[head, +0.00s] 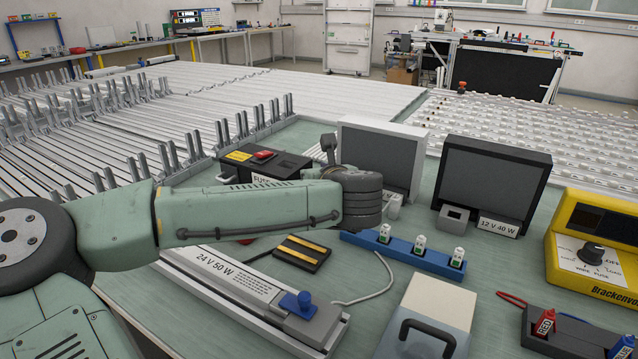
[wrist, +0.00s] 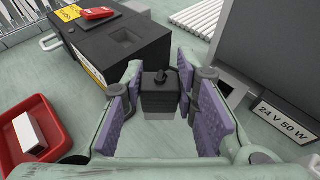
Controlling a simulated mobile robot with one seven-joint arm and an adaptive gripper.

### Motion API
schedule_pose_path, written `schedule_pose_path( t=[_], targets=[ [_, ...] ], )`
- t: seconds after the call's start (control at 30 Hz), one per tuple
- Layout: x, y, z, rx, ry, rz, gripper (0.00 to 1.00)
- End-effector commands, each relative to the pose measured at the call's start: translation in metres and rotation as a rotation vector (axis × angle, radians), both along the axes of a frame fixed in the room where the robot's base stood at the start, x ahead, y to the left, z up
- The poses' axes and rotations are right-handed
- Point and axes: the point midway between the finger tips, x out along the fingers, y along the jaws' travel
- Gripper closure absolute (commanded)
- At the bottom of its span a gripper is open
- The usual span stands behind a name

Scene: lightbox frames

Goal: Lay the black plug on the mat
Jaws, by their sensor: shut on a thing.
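My gripper (wrist: 160,98) is shut on the black plug (wrist: 158,100), a small dark block with a knob on top, between its purple pads. In the head view my own arm hides the plug and the fingers. The plug is over the green bench top, beside the black fuse box (head: 264,165); I cannot tell whether it touches the bench. A flat black mat with yellow stripes (head: 302,253) lies on the bench, nearer than my wrist in the head view. The mat is not in the wrist view.
Grey lightboxes (head: 378,160) (head: 492,180) stand behind. A red tray (wrist: 32,140) with a white block is at left in the wrist view. A blue rack (head: 405,252), a 24 V 50 W unit (head: 240,285) and a white handled box (head: 428,310) surround the mat.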

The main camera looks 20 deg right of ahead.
Motion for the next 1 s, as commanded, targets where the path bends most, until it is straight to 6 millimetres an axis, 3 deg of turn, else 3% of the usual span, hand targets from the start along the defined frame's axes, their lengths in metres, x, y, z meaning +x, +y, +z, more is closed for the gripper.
schedule_pose_path(
  t=[0.17, 0.4, 0.8, 0.83, 1.0],
  targets=[
    [0.013, -0.009, -0.001, 0.001, -0.001, -0.001, 1.00],
    [0.011, -0.008, -0.035, 0.001, 0.001, -0.001, 1.00],
    [0.011, -0.007, -0.041, -0.001, 0.000, 0.000, 1.00],
    [0.011, -0.007, -0.040, 0.000, -0.001, 0.000, 0.71],
    [0.011, -0.007, -0.040, 0.000, 0.000, 0.000, 0.60]
  ],
)
